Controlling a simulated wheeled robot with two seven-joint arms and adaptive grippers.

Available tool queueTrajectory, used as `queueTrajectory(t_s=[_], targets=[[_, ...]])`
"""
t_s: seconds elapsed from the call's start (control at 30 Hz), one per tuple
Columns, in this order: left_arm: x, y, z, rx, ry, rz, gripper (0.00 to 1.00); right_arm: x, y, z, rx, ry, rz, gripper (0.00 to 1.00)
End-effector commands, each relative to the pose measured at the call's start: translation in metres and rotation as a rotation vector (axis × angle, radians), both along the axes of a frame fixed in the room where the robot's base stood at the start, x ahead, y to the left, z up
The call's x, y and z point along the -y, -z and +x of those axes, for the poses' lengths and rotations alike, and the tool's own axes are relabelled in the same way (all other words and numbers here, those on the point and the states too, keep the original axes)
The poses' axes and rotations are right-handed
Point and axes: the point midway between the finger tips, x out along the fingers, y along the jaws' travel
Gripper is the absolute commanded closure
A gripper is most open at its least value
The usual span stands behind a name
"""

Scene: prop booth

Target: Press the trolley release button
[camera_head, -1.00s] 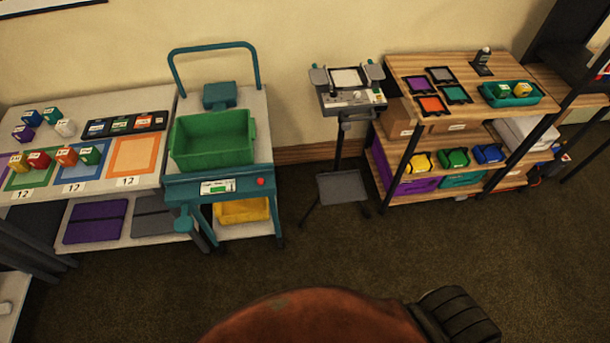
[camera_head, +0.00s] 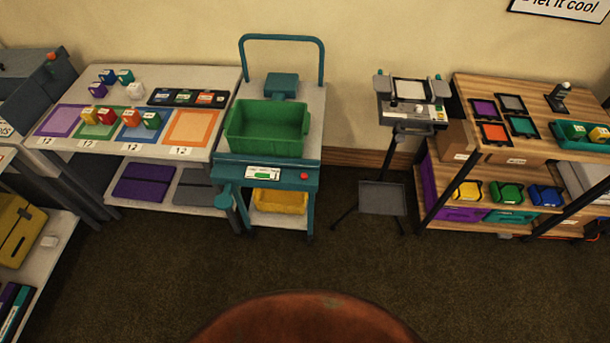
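The trolley (camera_head: 327,103) stands against the wall a little left of the middle in the head view. It has a teal push handle and a teal front panel. A red button (camera_head: 304,176) sits at the right end of that panel, beside a white label with a green mark (camera_head: 263,173). A green bin (camera_head: 266,128) rests on the trolley top, and a yellow bin (camera_head: 279,201) is on its lower shelf. Neither of my grippers is in view.
A table (camera_head: 215,77) with coloured mats and small boxes stands left of the trolley. A stand (camera_head: 382,198) with a small console is to its right, then a wooden shelf (camera_head: 540,93). Another shelf unit (camera_head: 45,262) is at the left edge. The carpet (camera_head: 150,270) in front is clear.

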Motion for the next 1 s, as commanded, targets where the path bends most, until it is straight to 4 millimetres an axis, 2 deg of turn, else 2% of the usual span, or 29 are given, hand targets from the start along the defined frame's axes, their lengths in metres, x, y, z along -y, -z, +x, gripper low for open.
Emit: queueTrajectory(t_s=[0.23, 0.8, 1.0], targets=[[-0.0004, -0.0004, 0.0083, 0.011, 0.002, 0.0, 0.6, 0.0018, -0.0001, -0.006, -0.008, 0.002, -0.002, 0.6], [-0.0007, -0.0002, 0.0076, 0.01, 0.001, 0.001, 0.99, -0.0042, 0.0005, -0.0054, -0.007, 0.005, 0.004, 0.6], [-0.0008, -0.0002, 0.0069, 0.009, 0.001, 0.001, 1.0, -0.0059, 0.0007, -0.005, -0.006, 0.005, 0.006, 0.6]])
